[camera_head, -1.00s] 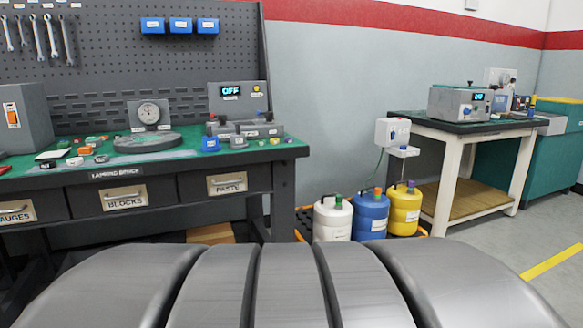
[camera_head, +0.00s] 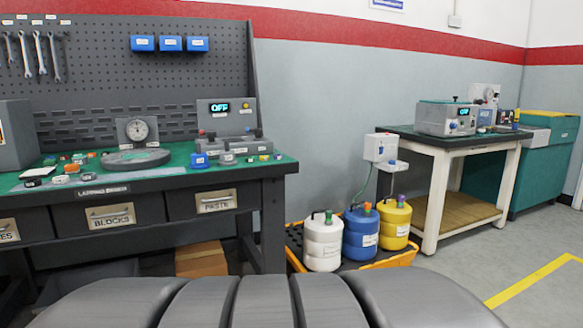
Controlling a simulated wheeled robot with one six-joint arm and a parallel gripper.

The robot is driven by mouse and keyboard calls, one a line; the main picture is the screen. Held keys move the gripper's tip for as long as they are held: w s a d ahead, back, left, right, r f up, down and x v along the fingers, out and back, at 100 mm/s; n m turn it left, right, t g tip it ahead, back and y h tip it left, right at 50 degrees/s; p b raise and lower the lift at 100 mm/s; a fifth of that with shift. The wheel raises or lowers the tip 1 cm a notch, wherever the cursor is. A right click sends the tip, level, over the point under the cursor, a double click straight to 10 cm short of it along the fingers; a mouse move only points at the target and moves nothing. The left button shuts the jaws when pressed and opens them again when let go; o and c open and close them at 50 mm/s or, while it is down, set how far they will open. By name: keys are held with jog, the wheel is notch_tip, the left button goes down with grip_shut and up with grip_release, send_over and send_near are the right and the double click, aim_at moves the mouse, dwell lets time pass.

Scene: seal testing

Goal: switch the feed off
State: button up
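No switch in view is readably labelled as the feed. A white box (camera_head: 381,147) with small controls hangs on the wall between the two benches, with a thin green tube running down from it. A grey control unit (camera_head: 227,117) at the back of the lapping bench has a lit display reading OFF and a yellow button. A second grey unit (camera_head: 446,118) on the far bench has a small lit display and knobs, too small to read. My gripper is not in view.
The lapping bench (camera_head: 97,191) stands at left with loose parts on top. White (camera_head: 322,243), blue (camera_head: 360,238) and yellow (camera_head: 395,222) cans stand in an orange-edged tray below the white box. The far bench (camera_head: 437,195) is at right. Free floor (camera_head: 470,262) lies at front right.

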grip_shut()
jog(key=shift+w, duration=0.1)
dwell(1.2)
